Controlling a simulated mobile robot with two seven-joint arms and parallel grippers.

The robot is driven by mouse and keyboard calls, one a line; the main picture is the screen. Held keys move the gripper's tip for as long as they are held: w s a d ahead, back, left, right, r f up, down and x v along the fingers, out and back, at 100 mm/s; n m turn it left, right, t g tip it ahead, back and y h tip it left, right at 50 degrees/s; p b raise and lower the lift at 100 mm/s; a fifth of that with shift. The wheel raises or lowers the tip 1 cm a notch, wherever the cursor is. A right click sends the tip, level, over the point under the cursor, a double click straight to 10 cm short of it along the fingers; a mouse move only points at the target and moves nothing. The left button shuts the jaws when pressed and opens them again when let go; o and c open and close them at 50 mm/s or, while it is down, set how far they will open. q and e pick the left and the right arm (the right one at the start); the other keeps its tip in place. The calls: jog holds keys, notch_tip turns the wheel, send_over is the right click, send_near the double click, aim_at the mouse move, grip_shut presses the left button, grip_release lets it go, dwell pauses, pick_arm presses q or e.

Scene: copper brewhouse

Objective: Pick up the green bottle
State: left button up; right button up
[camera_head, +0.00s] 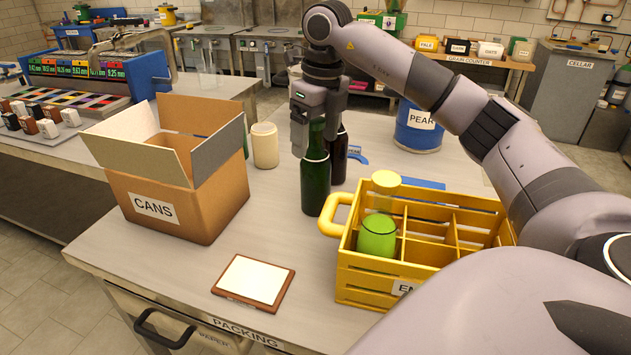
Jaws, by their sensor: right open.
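The green bottle (316,186) stands upright on the packing table, left of the yellow crate. My right gripper (316,133) points down over it from above. Its jaws are open, with one finger left of the bottle's neck and the other at its right; the bottle's top is partly hidden by the gripper. I cannot tell whether a finger touches the neck. A dark brown bottle (339,160) stands close behind the green one to the right. My left gripper is not in view.
The yellow crate (375,277) with dividers holds a bright green vessel (377,236) and a pale yellow-topped one (386,182). An open carton marked CANS (178,208) stands left. A cream cylinder (265,145), blue PEAR tub (418,128) and framed white panel (254,280) are also on the table.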

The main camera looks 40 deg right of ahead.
jog(key=shift+w+f, duration=0.1)
jog(key=shift+f, duration=0.85)
jog(key=shift+r, duration=0.15)
grip_shut()
